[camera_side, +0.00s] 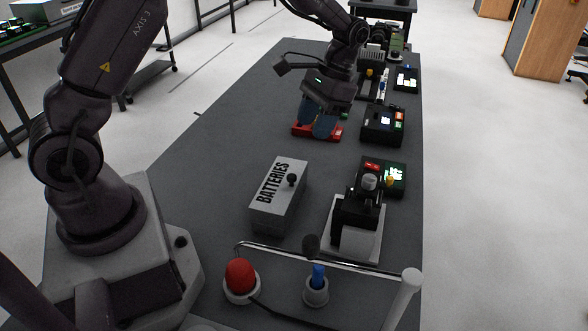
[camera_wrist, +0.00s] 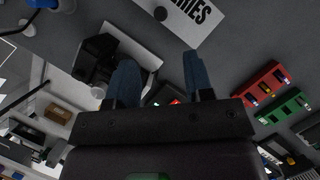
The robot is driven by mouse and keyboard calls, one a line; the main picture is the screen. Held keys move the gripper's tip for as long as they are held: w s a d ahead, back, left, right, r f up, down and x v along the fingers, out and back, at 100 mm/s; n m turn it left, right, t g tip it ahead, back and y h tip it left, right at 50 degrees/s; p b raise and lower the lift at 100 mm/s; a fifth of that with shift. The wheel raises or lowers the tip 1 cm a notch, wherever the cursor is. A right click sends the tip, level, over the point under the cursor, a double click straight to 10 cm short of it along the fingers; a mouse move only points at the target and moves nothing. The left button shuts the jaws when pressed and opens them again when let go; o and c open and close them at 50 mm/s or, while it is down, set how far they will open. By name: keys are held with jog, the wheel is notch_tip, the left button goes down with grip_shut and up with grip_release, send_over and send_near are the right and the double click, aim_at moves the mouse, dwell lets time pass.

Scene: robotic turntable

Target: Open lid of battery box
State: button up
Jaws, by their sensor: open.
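The battery box (camera_side: 272,213) is a grey box with BATTERIES printed on its lid and a dark round knob (camera_side: 292,180) near the lid's right side. The lid lies on the box.
The red item (camera_side: 304,131) lies under my gripper. A black device on a white base (camera_side: 372,245) stands right of the box. Several electronic units line the right edge. A red button (camera_side: 240,276), a blue switch (camera_side: 318,277) and a metal rail are in front. The table's left side is clear.

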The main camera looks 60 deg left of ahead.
aim_at(292, 176)
jog(key=x, duration=1.1)
jog(key=shift+s+f, duration=0.2)
grip_shut()
